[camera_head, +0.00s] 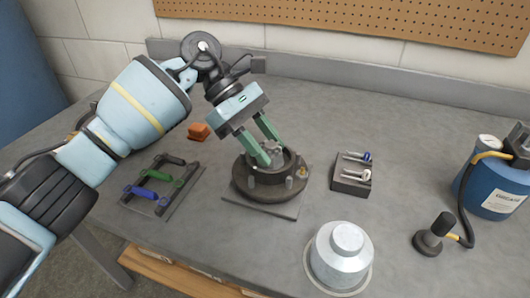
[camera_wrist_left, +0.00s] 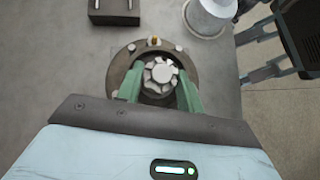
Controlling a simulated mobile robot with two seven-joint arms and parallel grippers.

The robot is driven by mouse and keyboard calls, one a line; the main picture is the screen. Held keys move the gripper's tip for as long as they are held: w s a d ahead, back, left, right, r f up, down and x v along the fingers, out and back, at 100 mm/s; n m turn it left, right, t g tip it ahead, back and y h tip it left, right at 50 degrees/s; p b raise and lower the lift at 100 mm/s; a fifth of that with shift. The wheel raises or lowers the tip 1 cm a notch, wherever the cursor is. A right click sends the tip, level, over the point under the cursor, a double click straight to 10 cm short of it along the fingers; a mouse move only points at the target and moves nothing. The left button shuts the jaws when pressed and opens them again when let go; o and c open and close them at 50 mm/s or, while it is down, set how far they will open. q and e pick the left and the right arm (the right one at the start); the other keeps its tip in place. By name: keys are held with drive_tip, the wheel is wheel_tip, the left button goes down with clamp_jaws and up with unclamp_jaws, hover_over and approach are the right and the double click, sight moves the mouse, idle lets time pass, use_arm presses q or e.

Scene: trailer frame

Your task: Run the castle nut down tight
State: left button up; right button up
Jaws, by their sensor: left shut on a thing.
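The castle nut (camera_wrist_left: 160,74) is a grey metal nut with notches around its top, seated in the middle of the dark round hub (camera_head: 268,187). The hub stands on a flat plate on the bench, with studs around its flange. My left gripper (camera_head: 266,150) reaches down from above, its green fingers on either side of the nut. In the left wrist view the fingers (camera_wrist_left: 159,82) are shut on the nut, one at its left and one at its right. The fingers partly hide the nut in the head view. My right gripper does not show.
A small dark block (camera_head: 350,186) with pins is right of the hub. A silver dust cap (camera_head: 342,260) stands in front right. A tool tray (camera_head: 150,207) lies left, an orange block (camera_head: 199,131) behind it. A blue grease canister (camera_head: 492,190) with a hose stands far right.

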use_arm(q)
drive_tip(key=shift+w+m+g+y+b, duration=0.1)
drive_tip(key=shift+m+g+y+b, duration=0.5)
drive_tip(key=shift+m+b, duration=0.4)
drive_tip(key=o, duration=0.7)
drive_tip(key=shift+r, duration=0.1)
drive_tip(key=v, duration=0.4)
drive_tip(key=shift+w+a+r, duration=0.2)
drive_tip(key=shift+w+r, duration=0.05)
drive_tip(key=shift+v, duration=1.4)
